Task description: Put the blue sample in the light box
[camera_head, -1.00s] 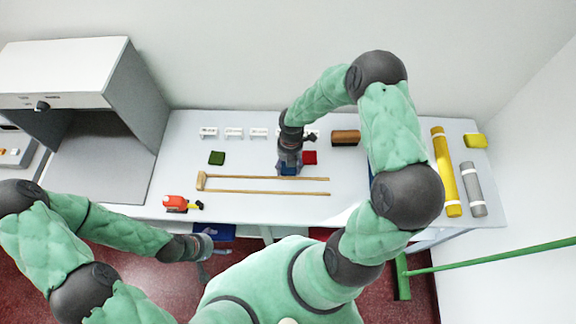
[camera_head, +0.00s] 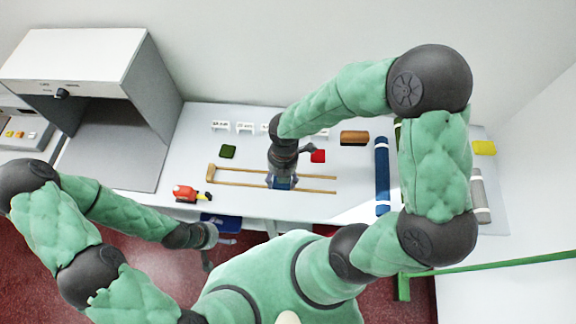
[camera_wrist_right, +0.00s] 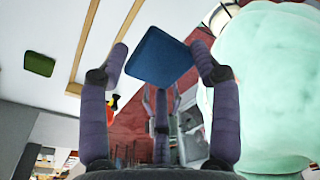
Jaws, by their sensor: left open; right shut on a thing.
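The blue sample (camera_wrist_right: 158,58) is a flat blue square. In the right wrist view it sits between the fingers of my right gripper (camera_wrist_right: 163,60), which is shut on it. In the head view, my right gripper (camera_head: 282,180) is over the wooden-stick frame, and only a little of the sample (camera_head: 284,184) shows below it. The light box (camera_head: 85,62) is a white and grey cabinet at the counter's left end, its front open and its grey floor bare. My left gripper (camera_head: 208,252) is open and empty, off the counter's front edge.
A green sample (camera_head: 228,151) and a red sample (camera_head: 318,156) lie on the counter. Two wooden sticks (camera_head: 240,184) run along the front, with a red-orange tool (camera_head: 186,193) to their left. A brown block (camera_head: 354,137) and a blue roll (camera_head: 382,175) lie to the right.

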